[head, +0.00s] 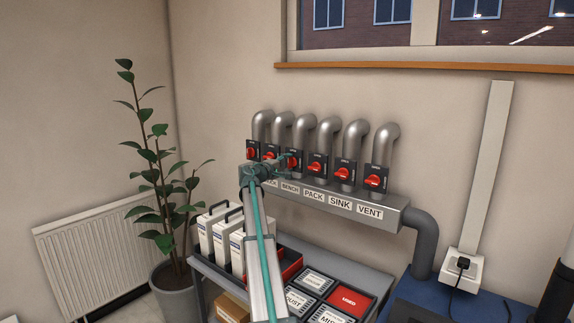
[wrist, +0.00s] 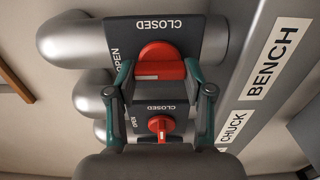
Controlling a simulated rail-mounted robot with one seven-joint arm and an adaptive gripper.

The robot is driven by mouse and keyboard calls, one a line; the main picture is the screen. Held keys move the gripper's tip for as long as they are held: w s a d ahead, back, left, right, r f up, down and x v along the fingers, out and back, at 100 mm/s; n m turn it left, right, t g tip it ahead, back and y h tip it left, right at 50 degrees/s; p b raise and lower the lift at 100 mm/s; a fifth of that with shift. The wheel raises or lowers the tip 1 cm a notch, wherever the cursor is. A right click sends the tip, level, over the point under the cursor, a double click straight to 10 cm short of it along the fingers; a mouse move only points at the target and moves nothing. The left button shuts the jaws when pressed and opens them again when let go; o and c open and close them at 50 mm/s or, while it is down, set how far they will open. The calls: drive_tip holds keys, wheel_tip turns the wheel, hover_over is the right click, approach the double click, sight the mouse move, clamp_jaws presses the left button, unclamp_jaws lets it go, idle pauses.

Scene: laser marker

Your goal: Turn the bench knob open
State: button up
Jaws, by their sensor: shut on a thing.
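The bench knob (wrist: 160,66) is a red rotary handle on a dark plate marked OPEN and CLOSED, in line with the BENCH label (wrist: 273,60). My gripper (wrist: 159,82) has its teal fingers on both sides of this knob, shut on it.
Other red knobs, including pack (head: 316,168), sink (head: 344,173) and vent (head: 374,181), stand close beside it under metal pipes. A grey duct (head: 385,212) runs below. A plant (head: 160,190) is at left.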

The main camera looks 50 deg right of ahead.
drive_tip(key=o, duration=1.2)
drive_tip(key=shift+c, duration=0.2)
drive_tip(key=shift+a, duration=0.1)
drive_tip(key=a, duration=1.1)
drive_tip(key=shift+a, duration=0.4)
